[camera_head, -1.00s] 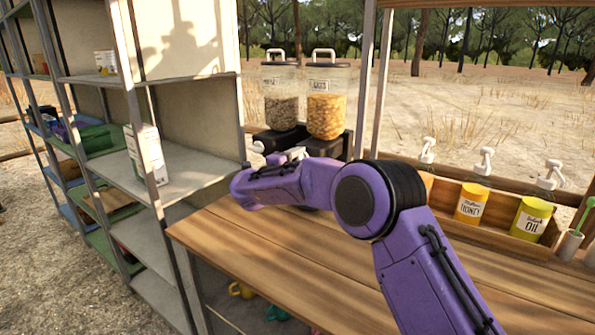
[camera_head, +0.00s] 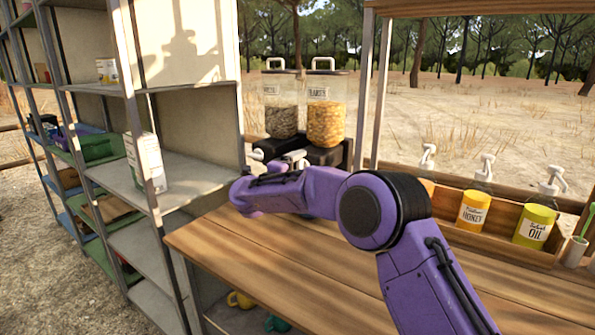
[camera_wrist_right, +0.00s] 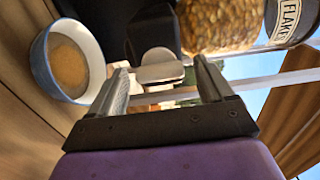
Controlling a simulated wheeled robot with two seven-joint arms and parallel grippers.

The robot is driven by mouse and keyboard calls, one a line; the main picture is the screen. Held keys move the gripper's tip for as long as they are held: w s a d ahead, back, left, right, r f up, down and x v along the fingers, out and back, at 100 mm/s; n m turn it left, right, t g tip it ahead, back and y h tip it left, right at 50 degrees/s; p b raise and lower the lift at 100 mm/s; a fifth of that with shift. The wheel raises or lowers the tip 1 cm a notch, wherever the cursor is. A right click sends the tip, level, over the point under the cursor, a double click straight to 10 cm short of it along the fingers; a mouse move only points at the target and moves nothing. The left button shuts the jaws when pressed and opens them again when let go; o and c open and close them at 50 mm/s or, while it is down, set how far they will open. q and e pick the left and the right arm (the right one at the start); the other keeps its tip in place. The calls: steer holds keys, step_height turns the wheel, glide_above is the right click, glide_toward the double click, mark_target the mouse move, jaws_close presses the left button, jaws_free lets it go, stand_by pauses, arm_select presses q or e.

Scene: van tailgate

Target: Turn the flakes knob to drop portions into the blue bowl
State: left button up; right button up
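The flakes dispenser (camera_head: 326,112), a clear hopper part-filled with golden flakes, stands at the table's far left corner. Its label and flakes also show in the right wrist view (camera_wrist_right: 222,25). The flakes knob (camera_wrist_right: 160,68) is pale and lies between the fingers of my right gripper (camera_wrist_right: 162,85). The gripper is open, with a visible gap on each side of the knob. In the head view my right gripper (camera_head: 292,158) is in front of the dispenser base. The blue bowl (camera_wrist_right: 40,68), with tan content inside, shows beside one finger; my arm hides it in the head view. My left gripper is out of view.
A second dispenser (camera_head: 281,115) with darker content stands left of the flakes. A metal shelf (camera_head: 190,170) stands close on the left. A honey can (camera_head: 473,210), an oil can (camera_head: 534,225) and pump bottles line the table's back right. The wooden tabletop (camera_head: 300,265) in front is clear.

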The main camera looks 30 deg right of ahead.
steer(key=b+v, duration=0.1)
steer(key=v, duration=0.9)
steer(key=shift+s+a, duration=0.15)
steer(key=shift+a, duration=0.1)
